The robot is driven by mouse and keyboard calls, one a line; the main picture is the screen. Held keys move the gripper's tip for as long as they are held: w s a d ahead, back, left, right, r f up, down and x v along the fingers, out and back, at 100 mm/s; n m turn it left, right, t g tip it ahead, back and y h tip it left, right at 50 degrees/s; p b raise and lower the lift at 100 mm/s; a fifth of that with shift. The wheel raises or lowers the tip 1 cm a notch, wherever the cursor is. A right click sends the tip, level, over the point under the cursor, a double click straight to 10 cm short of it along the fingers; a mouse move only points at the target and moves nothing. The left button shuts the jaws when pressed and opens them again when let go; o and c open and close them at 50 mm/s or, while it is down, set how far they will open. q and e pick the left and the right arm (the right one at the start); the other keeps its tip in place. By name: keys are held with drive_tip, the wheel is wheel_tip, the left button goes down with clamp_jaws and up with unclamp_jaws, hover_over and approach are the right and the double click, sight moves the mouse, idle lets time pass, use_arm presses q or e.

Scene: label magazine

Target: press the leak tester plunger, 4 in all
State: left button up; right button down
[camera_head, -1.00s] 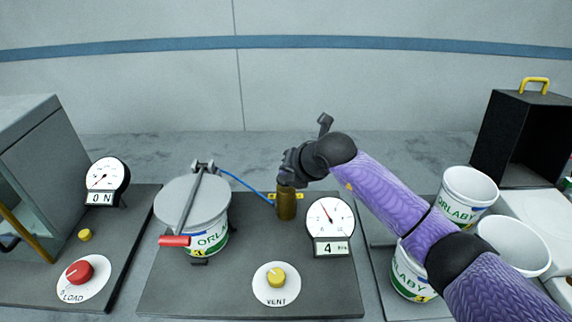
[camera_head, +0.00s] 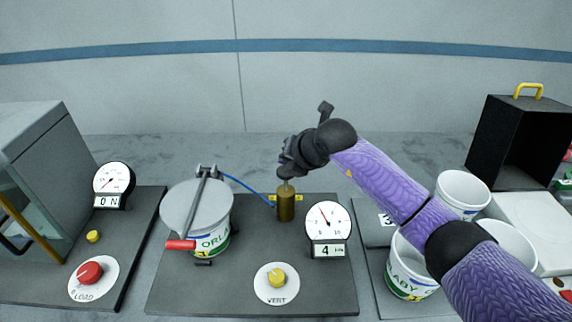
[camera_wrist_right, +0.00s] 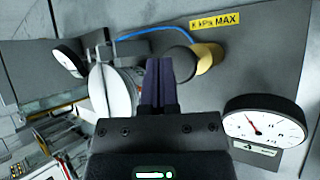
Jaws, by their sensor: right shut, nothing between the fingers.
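The leak tester's plunger is a brass cylinder (camera_head: 286,206) with a short rod showing at its top. My right gripper (camera_head: 285,172) is right above the plunger, its fingers pointing down; I cannot tell if they touch it. In the right wrist view the shut fingers (camera_wrist_right: 158,85) are beside the plunger's dark knob (camera_wrist_right: 182,63), with nothing between them. The tester's dial gauge (camera_head: 328,220) has a display reading 4. A lidded white tub (camera_head: 212,240) stands under the tester's clamp with the red handle (camera_head: 180,244). My left gripper is out of view.
The yellow VENT knob (camera_head: 277,278) is at the tester's front. A press with a red LOAD knob (camera_head: 89,273) stands left. Several white tubs (camera_head: 411,275) stand right, below my right arm. A black open box (camera_head: 518,140) is at the back right.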

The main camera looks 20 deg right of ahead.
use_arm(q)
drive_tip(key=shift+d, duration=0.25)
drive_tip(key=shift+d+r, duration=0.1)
use_arm(e)
drive_tip(key=shift+r, duration=0.15)
drive_tip(key=shift+r, duration=0.25)
wheel_tip(320, 180, up, 4)
drive_tip(key=p, duration=0.3)
drive_tip(key=shift+f, duration=0.2)
drive_tip(key=shift+r+p, duration=0.5)
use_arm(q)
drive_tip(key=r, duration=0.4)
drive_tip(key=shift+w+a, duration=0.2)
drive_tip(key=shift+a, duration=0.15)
use_arm(e)
drive_tip(key=shift+f, duration=0.15)
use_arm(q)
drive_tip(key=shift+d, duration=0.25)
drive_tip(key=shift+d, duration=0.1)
